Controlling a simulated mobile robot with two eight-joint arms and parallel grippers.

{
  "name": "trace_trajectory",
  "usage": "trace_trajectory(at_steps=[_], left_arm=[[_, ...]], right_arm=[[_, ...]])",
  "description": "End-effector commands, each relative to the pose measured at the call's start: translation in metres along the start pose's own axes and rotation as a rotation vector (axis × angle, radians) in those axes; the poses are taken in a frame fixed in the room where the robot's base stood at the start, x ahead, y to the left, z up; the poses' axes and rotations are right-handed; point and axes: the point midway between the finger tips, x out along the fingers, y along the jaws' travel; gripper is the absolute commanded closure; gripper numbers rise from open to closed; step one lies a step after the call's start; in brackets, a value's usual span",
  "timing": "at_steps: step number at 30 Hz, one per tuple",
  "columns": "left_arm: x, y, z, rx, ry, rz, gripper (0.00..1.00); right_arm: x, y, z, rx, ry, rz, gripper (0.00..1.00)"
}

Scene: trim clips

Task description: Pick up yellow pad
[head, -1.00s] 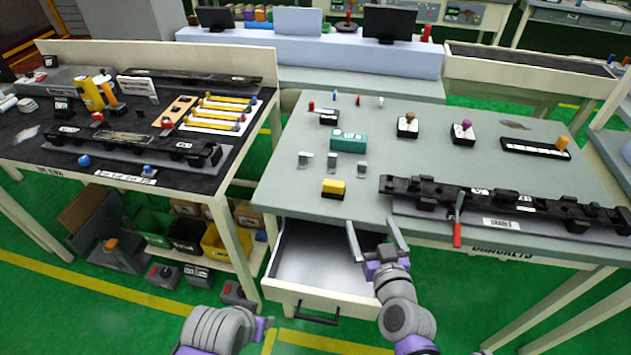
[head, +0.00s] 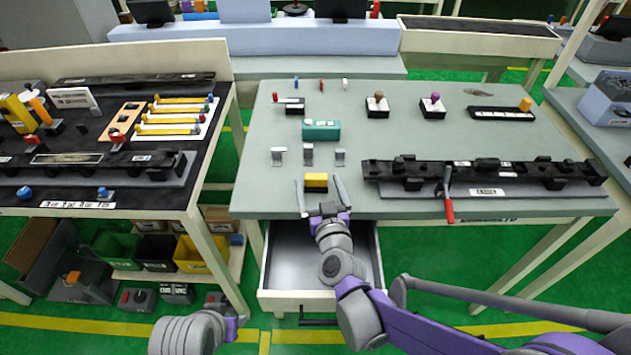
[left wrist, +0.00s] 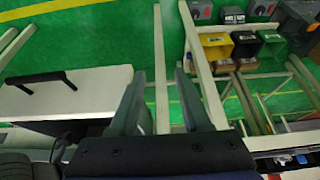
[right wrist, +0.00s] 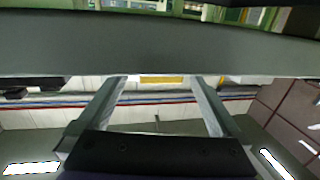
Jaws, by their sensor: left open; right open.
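The yellow pad (head: 316,181) is a small block with a dark lower edge. It lies on the grey table (head: 440,130) near the front edge, above the open drawer. My right gripper (head: 319,186) is open, with one finger on each side of the pad. The fingers look apart from it. In the right wrist view, a yellow strip of the pad (right wrist: 162,79) shows between the open fingers (right wrist: 160,88). My left arm is low at the bottom left of the head view. In the left wrist view, my left gripper (left wrist: 160,85) is open and empty.
The open drawer (head: 295,294) sticks out below the pad. Small grey clips (head: 308,154) and a teal block (head: 321,131) stand behind it. A long black trim (head: 520,172) and a red-handled clamp (head: 448,203) lie to the right.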

Motion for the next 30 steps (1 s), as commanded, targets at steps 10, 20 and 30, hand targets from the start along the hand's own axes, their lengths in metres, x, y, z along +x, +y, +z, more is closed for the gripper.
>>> trace_trajectory(at_steps=[10,20,30], left_arm=[[-0.001,0.000,0.000,0.000,0.000,0.000,0.53],[-0.001,0.000,0.000,0.000,0.000,0.000,0.53],[-0.001,0.000,0.000,0.000,0.000,0.000,0.53]], right_arm=[[0.027,0.000,0.001,0.000,0.000,0.001,0.00],[0.026,0.000,0.001,0.000,0.000,0.000,0.38],[0.026,0.000,0.001,0.000,0.000,0.000,0.82]])
